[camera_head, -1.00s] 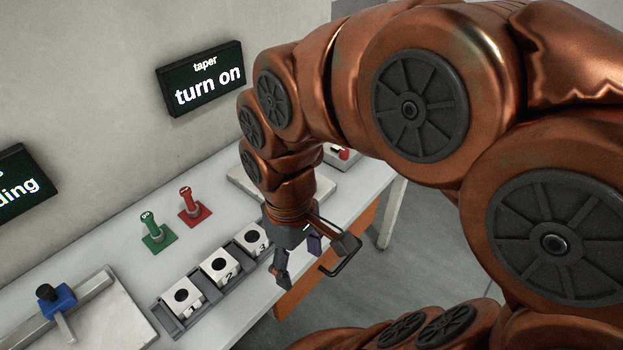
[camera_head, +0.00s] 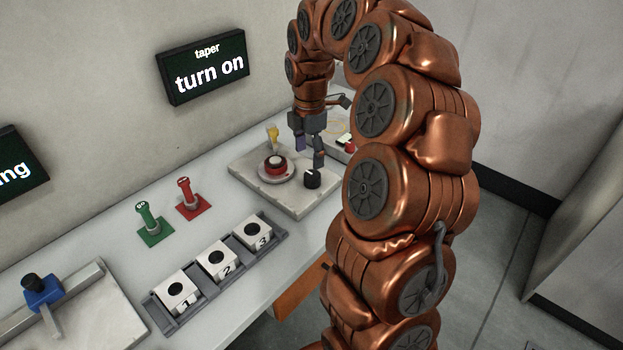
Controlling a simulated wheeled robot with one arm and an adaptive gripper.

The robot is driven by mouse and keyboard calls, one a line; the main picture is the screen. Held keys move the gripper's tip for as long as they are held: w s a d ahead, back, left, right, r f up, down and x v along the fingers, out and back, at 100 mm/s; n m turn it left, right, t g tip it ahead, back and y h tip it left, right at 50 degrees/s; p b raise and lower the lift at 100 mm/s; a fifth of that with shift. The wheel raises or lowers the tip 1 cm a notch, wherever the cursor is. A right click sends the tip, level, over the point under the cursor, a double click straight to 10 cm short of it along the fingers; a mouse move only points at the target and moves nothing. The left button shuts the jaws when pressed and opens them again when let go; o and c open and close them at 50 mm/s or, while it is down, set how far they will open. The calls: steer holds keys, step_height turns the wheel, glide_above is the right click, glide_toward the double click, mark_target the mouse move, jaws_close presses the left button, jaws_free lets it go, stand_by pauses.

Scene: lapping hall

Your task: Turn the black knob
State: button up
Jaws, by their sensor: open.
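The black knob (camera_head: 312,179) stands on a pale square plate (camera_head: 259,187) on the bench, at the plate's right side. It has a small white mark on top. My gripper (camera_head: 309,158) is open, pointing down. In the picture its fingers are just above the knob, with one fingertip close to the knob's top. I cannot tell whether it touches. Nothing shows between the fingers.
On the same plate are a red-ringed round part (camera_head: 276,166) and a small yellow piece (camera_head: 272,133). A green post (camera_head: 152,222), a red post (camera_head: 187,196) and a grey rack (camera_head: 216,270) with numbered blocks stand nearer. A wall sign (camera_head: 206,69) reads "taper turn on".

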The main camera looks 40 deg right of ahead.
mark_target(312, 175)
steer(key=shift+w+d+f, duration=0.2)
steer(key=shift+d+f, duration=0.15)
steer(key=shift+d, duration=0.2)
steer(key=shift+f+p, duration=0.5)
steer(key=shift+f, duration=3.3)
steer(key=shift+c, duration=0.3)
steer(key=c, duration=1.1)
steer(key=shift+b, duration=0.3)
